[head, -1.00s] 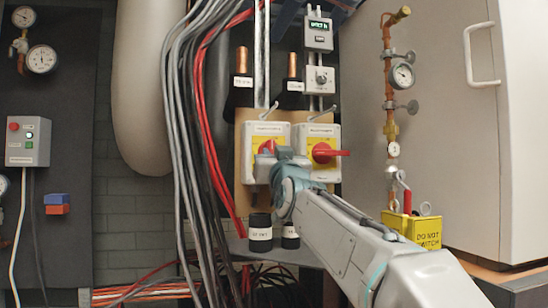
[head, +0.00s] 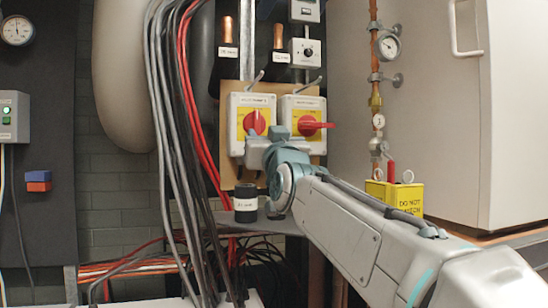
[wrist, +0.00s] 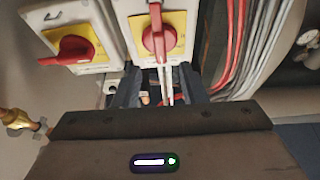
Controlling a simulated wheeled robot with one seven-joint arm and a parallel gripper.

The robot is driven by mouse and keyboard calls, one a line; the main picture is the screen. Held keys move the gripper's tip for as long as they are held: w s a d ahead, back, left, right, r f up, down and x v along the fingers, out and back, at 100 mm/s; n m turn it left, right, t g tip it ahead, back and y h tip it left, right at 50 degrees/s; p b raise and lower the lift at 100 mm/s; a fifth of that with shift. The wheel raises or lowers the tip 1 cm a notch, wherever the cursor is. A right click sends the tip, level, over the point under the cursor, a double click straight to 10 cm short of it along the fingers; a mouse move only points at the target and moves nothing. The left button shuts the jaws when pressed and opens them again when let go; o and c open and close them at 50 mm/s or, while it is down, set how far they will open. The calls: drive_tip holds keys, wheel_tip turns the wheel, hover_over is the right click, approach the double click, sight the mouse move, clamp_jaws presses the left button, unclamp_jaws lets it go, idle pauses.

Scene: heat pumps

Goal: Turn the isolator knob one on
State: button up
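Two isolator boxes hang side by side on a tan board, the left box (head: 238,142) and the right box (head: 316,105). Their labels are too small to read. The left red knob (head: 254,122) sits on a yellow plate; its handle looks upright in the wrist view (wrist: 157,38). The right red knob (head: 312,125) has its handle lying sideways; it shows at the left of the wrist view (wrist: 72,48). My gripper (wrist: 158,85) is open, its dark fingers apart with nothing seen gripped.
Grey, black and red cables (head: 180,130) run down left of the boxes. A black cylinder (head: 245,203) stands on a small shelf below. A yellow "DO NOT" box (head: 405,196), copper pipework (head: 376,100) and a white cabinet (head: 415,110) are to the right.

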drive_tip(key=b+v, duration=0.1)
drive_tip(key=v, duration=0.5)
drive_tip(key=shift+s+f, duration=0.15)
drive_tip(key=shift+s, duration=0.15)
drive_tip(key=shift+d, duration=0.15)
